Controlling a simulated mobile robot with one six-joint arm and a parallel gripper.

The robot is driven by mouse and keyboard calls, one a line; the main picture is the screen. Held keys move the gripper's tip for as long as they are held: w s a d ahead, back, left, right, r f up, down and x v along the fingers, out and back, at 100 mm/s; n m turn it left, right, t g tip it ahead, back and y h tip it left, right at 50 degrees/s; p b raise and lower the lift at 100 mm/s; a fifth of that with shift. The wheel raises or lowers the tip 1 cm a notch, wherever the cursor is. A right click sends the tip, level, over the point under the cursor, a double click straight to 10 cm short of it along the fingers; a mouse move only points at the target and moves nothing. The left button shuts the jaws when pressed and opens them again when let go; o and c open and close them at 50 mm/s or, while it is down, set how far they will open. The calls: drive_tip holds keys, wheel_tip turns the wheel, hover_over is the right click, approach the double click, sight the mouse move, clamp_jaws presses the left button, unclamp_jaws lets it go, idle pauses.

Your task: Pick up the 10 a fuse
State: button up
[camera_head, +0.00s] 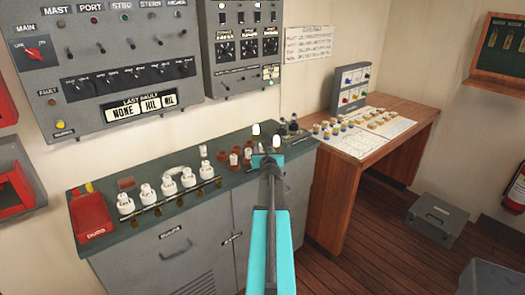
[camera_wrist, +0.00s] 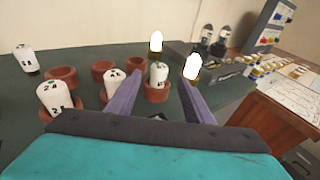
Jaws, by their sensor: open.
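My gripper (camera_head: 267,160) reaches over the grey-green bench top and is open and empty. In the wrist view its two purple fingers (camera_wrist: 160,82) are spread, with a white fuse (camera_wrist: 158,74) upright in a red-brown holder showing between and beyond them. That fuse's small dark label is hard to read, so I cannot tell whether it is the 10 A one. Another white fuse (camera_wrist: 115,82) stands in a holder just left of the left finger. A fuse that seems marked 2 A (camera_wrist: 55,97) stands further left, and one more (camera_wrist: 26,59) is at the far left.
Empty red-brown holders (camera_wrist: 62,77) stand among the fuses. Two lit white bulbs (camera_wrist: 156,42) (camera_wrist: 192,66) are close beyond the fingers. Several larger white fuses (camera_head: 168,187) and a red tray (camera_head: 92,222) are on the left bench. A wooden desk (camera_head: 375,140) stands right.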

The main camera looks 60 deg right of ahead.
sight(262, 150)
drive_tip(key=shift+w+d+f, duration=0.1)
drive_tip(key=shift+w+d, duration=0.2)
drive_tip(key=shift+d, duration=0.1)
drive_tip(key=shift+w+d, duration=0.1)
drive_tip(key=shift+x, duration=2.45)
drive_tip(key=shift+f, duration=0.1)
drive_tip(key=shift+c, duration=0.4)
drive_tip(key=c, duration=1)
